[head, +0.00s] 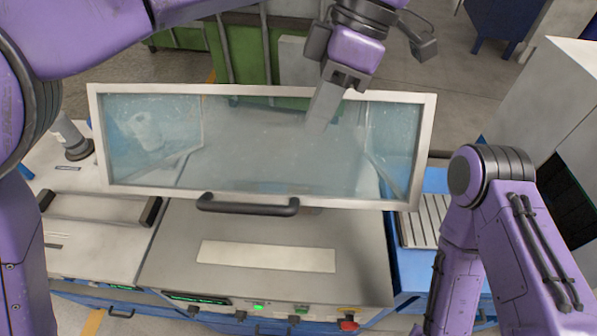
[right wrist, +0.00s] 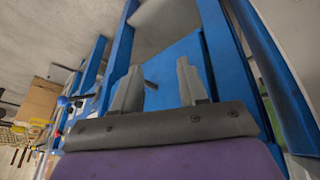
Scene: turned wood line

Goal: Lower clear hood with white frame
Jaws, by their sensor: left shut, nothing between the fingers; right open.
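The clear hood with a white frame (head: 264,198) is tilted up above the machine in the head view, its panel facing me. A dark bar handle (head: 247,207) runs along its lower edge. My left gripper (head: 322,110) is shut and empty. Its fingers cross in front of the hood's upper frame, with the tips over the clear panel; I cannot tell whether they touch it. My right gripper (right wrist: 160,88) is open and empty in the right wrist view, near blue posts. In the head view only my right arm shows.
The machine's grey top (head: 170,240) carries a pale strip (head: 265,256); a red button (head: 348,325) sits at its front. A bench with a dark-ended bar (head: 95,207) stands left. A slotted blue-edged unit (head: 420,225) and a white cabinet (head: 560,110) stand right.

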